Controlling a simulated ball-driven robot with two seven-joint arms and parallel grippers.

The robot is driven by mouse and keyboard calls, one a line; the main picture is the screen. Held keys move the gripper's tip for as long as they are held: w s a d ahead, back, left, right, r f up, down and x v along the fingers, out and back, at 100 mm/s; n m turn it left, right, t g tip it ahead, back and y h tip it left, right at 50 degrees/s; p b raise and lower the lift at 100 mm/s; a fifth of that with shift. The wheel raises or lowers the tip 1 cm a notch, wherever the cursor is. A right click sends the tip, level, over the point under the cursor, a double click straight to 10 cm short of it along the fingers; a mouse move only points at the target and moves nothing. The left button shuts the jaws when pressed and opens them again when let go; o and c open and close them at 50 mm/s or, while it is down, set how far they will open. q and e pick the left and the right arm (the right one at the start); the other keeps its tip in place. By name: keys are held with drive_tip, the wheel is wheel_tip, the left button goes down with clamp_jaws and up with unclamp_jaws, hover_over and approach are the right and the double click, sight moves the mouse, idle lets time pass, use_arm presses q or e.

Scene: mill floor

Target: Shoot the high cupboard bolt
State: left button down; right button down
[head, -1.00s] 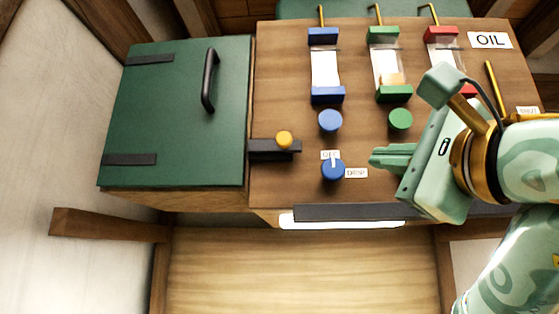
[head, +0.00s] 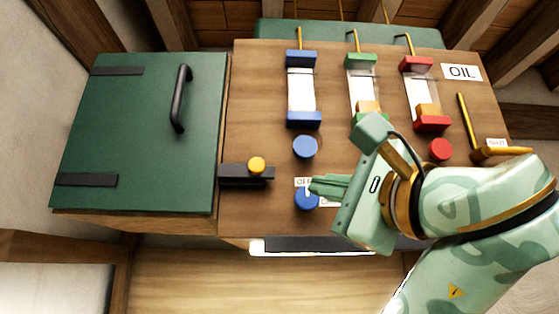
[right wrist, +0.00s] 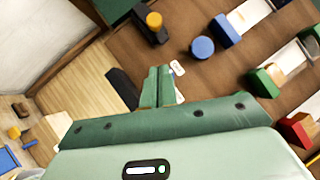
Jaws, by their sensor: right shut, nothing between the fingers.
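The cupboard door (head: 145,130) is green, with a black handle (head: 181,98), and looks closed at the left of the head view. The bolt (head: 232,176) is a dark bar with a round yellow knob (head: 256,165), on the wooden panel at the door's right edge. The bolt (right wrist: 140,22) and knob (right wrist: 154,20) also show at the top of the right wrist view. My right gripper (head: 312,186) is shut and empty, its fingertips right of the knob and apart from it, in front of the blue dial (head: 306,201). My left gripper is out of view.
The blue button (head: 305,146) sits above the dial. Blue, green and red sight glasses stand above. My right arm hides part of the panel's lower right. A yellow lever (head: 500,151) and OIL label (head: 462,72) are at the right. Space left of my fingertips looks clear.

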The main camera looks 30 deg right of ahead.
sight(246, 169)
drive_tip(key=w+a+r+p, duration=0.2)
drive_tip(key=w+r, duration=0.1)
drive_tip(key=w, duration=0.4)
drive_tip(key=shift+a+r, duration=0.2)
drive_tip(key=shift+a, duration=0.15)
drive_tip(key=shift+w, duration=0.1)
